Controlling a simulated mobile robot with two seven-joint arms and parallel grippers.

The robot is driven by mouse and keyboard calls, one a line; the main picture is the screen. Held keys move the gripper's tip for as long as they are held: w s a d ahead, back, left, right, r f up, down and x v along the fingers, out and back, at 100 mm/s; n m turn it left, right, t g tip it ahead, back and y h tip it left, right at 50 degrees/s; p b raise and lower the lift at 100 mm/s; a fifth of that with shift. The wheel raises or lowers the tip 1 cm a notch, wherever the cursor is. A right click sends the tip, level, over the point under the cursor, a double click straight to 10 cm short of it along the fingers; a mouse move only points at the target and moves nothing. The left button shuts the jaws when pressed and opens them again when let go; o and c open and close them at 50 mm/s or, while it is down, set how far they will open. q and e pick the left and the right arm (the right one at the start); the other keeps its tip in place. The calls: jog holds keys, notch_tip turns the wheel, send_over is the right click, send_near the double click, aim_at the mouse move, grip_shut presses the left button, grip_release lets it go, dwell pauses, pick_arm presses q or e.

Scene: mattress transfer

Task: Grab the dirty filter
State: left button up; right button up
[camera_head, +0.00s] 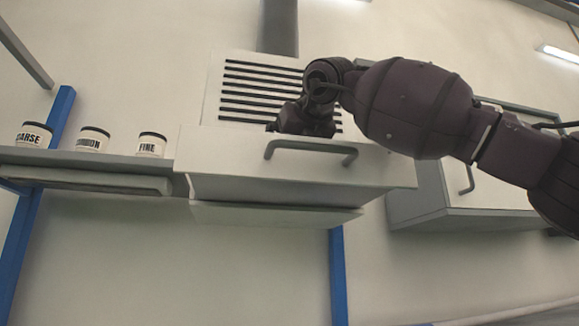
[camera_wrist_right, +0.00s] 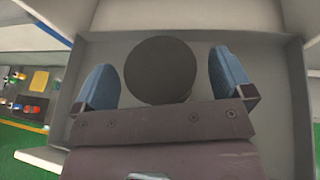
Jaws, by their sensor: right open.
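A dark round disc (camera_wrist_right: 160,70), which looks like the dirty filter, lies inside a grey open drawer in the right wrist view. My right gripper (camera_wrist_right: 162,66) is open, with one blue finger on each side of the disc. A gap shows between the disc and each finger. In the head view my right arm comes in from the right and reaches down into the pulled-out drawer (camera_head: 235,155). The drawer front hides the fingers and the disc there. My left gripper is not in view.
Several white canisters with dark lids stand on a shelf (camera_head: 75,157) at the left, including one marked FINE (camera_head: 151,146). A slatted vent panel (camera_head: 262,85) rises behind the drawer. Another grey cabinet with a handle (camera_head: 480,190) is at the right. The drawer walls surround my gripper closely.

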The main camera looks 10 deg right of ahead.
jog(key=shift+w+a+f, duration=0.1)
jog(key=shift+w+f, duration=0.1)
jog(key=shift+w, duration=0.35)
jog(key=shift+c, duration=0.3)
jog(key=c, duration=1)
